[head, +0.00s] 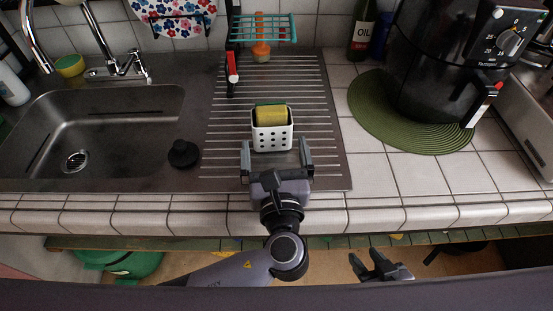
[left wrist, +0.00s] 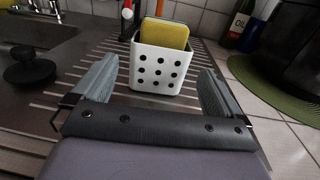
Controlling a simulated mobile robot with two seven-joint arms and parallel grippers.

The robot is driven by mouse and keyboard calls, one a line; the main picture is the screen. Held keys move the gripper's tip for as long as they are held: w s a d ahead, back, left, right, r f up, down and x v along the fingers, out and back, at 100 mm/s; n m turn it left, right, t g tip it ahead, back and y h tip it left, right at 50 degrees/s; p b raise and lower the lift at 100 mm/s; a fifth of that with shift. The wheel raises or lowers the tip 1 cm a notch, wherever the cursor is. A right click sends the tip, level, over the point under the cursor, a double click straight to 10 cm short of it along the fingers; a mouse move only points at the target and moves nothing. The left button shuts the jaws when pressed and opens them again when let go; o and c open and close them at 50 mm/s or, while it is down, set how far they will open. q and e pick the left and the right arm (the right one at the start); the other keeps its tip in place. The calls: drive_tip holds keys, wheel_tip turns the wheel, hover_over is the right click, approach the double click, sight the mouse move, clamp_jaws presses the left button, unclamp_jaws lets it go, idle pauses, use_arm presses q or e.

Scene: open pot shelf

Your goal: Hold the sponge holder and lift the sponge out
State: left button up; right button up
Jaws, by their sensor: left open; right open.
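The white sponge holder (head: 272,138), a box with round holes, stands upright on the ribbed drainboard. A yellow sponge with a green layer (head: 271,115) sits in it and sticks out above the rim. My left gripper (head: 276,155) is open in front of the holder, with one finger to each side of its near face. In the left wrist view the holder (left wrist: 158,69) and sponge (left wrist: 164,33) appear ahead between the open fingers, with nothing gripped. My right gripper (head: 374,262) is open and empty, low at the right, below the counter's front edge.
A black sink plug (head: 183,153) lies left of the holder, beside the sink basin (head: 105,125). A teal rack (head: 264,28) with an orange-handled brush (head: 261,49) stands behind. A black appliance (head: 440,60) rests on a green round mat (head: 365,112) at right. Tiles right of the drainboard are clear.

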sight(271, 117)
use_arm(q)
drive_tip(key=w, duration=0.9)
drive_tip(key=shift+w+a, duration=0.15)
drive_tip(key=shift+a, duration=0.15)
drive_tip(key=c, duration=0.8)
